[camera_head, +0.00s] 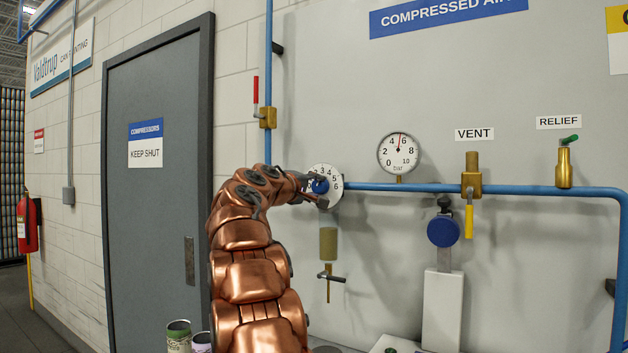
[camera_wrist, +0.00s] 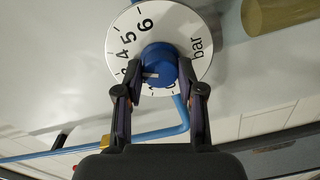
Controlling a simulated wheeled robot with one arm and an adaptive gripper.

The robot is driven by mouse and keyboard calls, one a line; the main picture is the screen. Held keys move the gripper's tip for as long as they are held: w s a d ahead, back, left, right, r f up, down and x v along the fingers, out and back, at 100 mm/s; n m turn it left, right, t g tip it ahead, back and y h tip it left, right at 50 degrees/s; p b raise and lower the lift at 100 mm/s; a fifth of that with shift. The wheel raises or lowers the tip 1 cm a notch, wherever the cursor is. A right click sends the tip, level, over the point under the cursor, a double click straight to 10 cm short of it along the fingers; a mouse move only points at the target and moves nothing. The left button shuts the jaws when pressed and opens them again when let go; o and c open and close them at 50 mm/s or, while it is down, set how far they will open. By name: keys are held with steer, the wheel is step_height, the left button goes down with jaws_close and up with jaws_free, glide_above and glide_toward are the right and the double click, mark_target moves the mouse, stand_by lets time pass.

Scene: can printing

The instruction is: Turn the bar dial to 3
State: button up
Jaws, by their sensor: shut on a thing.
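The bar dial is a round white plate (camera_wrist: 187,29) with black numbers and a blue knob (camera_wrist: 158,62) at its middle. It is on the grey wall panel, and the plate (camera_head: 334,195) and knob (camera_head: 320,186) also show in the head view, partly behind my gripper. My gripper (camera_wrist: 160,94) is shut on the blue knob, one finger on each side. The knob's white mark points left in the wrist view, roughly toward the 3. The exact reading is unclear at this angle, and my left finger hides the lower numbers.
A round gauge (camera_head: 398,153) right of the dial has its needle near 5. A blue pipe (camera_head: 410,187) runs right past the brass vent valve (camera_head: 471,184) and relief valve (camera_head: 564,168). A brass filter (camera_head: 328,243) hangs below the dial. A grey door (camera_head: 160,200) is at left.

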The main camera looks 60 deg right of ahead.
steer(key=n+p, duration=0.3)
steer(key=shift+r+n, duration=0.3)
steer(key=shift+f+n+p, duration=0.1)
steer(key=shift+n+p, duration=0.5)
steer(key=o, duration=1.1)
steer(key=shift+f, duration=0.15)
steer(key=shift+o, duration=0.2)
steer(key=a, duration=1.2)
steer(key=shift+s, duration=0.2)
